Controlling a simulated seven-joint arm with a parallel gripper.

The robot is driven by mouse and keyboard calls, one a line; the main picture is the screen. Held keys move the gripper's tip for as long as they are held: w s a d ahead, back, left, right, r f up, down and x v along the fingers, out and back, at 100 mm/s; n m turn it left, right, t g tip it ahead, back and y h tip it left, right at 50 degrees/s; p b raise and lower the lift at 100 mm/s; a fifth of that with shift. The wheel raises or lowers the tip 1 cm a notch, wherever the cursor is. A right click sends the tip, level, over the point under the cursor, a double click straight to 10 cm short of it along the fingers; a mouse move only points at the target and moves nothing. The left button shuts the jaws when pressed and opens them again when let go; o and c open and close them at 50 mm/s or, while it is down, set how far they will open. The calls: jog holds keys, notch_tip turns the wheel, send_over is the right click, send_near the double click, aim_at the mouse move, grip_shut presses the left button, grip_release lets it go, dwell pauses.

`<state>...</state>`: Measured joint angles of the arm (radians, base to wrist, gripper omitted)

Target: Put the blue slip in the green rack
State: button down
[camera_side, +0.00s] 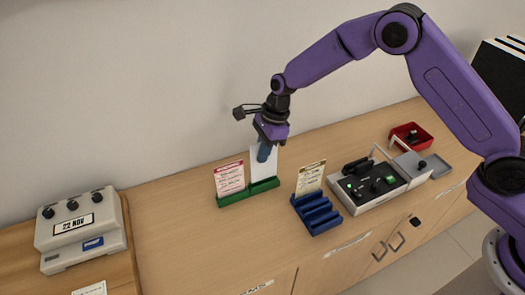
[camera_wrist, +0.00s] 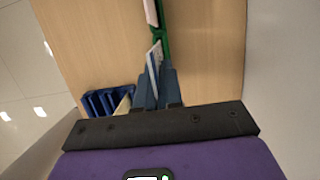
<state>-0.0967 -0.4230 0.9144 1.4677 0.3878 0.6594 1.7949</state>
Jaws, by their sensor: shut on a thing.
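My gripper (camera_side: 264,153) points down over the right part of the green rack (camera_side: 234,199). It is shut on a slip (camera_side: 261,171) that looks white in the side view. In the wrist view this slip (camera_wrist: 154,58) is seen nearly edge-on between the fingers, pale with a blue strip, so I take it as the blue slip. It stands about upright, its lower edge at the rack; whether it sits in a slot or just above is hard to tell. A pink-headed slip (camera_side: 230,179) stands in the rack's left part.
A blue rack (camera_side: 318,215) holding a tan-headed slip (camera_side: 310,178) stands just right. Further right are a grey device (camera_side: 376,185) with knobs and a red tray (camera_side: 411,135). A date machine (camera_side: 80,232) is at far left. The wall is close behind.

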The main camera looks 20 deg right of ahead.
jog(key=shift+f, duration=0.2)
dwell(0.4)
jog(key=shift+f, duration=1.7)
jog(key=c, duration=1.2)
grip_release()
jog(key=shift+r, duration=0.1)
jog(key=shift+r, duration=3.4)
